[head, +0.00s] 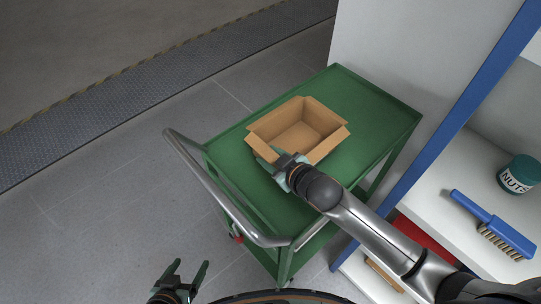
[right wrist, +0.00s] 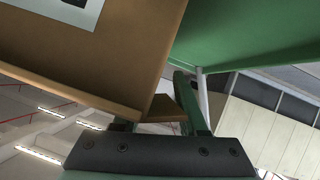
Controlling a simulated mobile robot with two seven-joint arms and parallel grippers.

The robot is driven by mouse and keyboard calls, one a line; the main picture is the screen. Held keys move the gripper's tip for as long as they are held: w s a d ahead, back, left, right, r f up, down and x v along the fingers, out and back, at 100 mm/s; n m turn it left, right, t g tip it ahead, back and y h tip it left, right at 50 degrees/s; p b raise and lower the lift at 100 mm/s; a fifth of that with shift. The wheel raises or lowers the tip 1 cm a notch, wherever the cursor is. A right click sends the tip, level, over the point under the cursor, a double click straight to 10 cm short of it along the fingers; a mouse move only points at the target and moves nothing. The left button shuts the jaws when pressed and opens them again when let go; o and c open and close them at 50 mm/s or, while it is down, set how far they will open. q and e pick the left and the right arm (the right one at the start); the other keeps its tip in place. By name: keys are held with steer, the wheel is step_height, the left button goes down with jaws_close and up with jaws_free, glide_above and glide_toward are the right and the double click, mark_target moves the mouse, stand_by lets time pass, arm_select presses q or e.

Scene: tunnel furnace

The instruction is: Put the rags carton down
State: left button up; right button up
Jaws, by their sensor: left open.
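The rags carton (head: 299,129) is an open brown cardboard box with its flaps spread, over the green cart's top (head: 372,107). It looks upright and empty inside; whether its base touches the cart cannot be made out. My right gripper (head: 277,166) is at the carton's near left corner, its fingers on the carton's edge. In the right wrist view the carton wall (right wrist: 95,50) with part of a white label fills the upper left, and the edge and flap lie between the fingers (right wrist: 158,118). My left gripper (head: 181,275) is open and empty, low over the floor, away from the cart.
The cart has a grey push handle (head: 215,190) on its left. A shelf unit with a blue post (head: 462,112) stands close on the right, holding a blue brush (head: 492,224) and a nuts jar (head: 519,174). The cart top is bare around the carton.

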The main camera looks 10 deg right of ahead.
steer(key=o, duration=0.4)
steer(key=shift+c, duration=0.2)
steer(key=p+v, duration=0.1)
steer(key=v, duration=1.1)
